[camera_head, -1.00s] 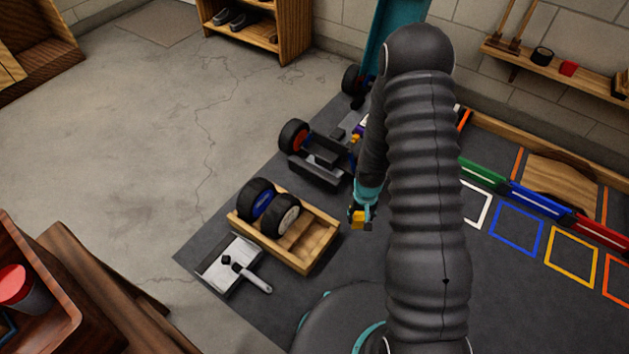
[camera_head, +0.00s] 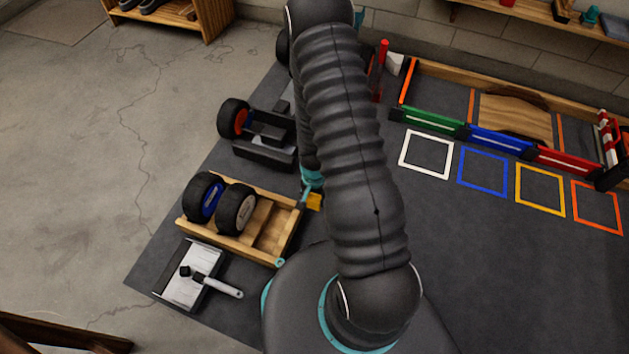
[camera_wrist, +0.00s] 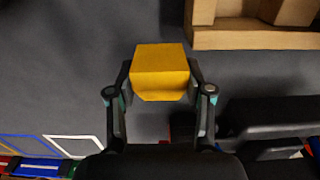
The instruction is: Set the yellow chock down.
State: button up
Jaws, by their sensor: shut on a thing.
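The yellow chock (camera_wrist: 160,72) is a block with a sloped face, held between the two fingers of my gripper (camera_wrist: 160,82) in the wrist view. Dark mat shows around it; its height above the mat is hard to judge. In the head view the chock (camera_head: 314,202) shows as a small yellow patch just right of the wooden crate, below my teal wrist (camera_head: 312,178). My arm hides much of the gripper there.
A wooden crate (camera_head: 283,250) holds two wheels. A dustpan (camera_head: 190,275) with a brush lies in front. The dark racecar chassis (camera_head: 265,145) stands behind. White (camera_head: 426,154), blue (camera_head: 483,172), yellow (camera_head: 540,190) and orange (camera_head: 597,208) outlines lie on clear mat at right.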

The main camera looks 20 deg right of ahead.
jog(key=w+d+f, duration=0.1)
jog(key=w, duration=0.1)
jog(key=w+d+f, duration=0.1)
jog(key=w+f, duration=0.1)
jog(key=w, duration=0.1)
jog(key=w+d+f+b, duration=0.1)
jog(key=w, duration=0.2)
jog(key=shift+w+d+f, duration=0.1)
jog(key=shift+d+f, duration=0.05)
jog(key=shift+f, duration=0.15)
jog(key=shift+w+d+f, duration=0.3)
jog(key=shift+w+f, duration=0.3)
jog(key=shift+w, duration=0.1)
jog(key=shift+w+d+f, duration=0.3)
jog(key=shift+w+f, duration=0.25)
jog(key=shift+w, duration=0.15)
jog(key=shift+f+b, duration=0.1)
jog(key=shift+b, duration=0.2)
jog(key=shift+f, duration=0.1)
jog(key=o, duration=1.3)
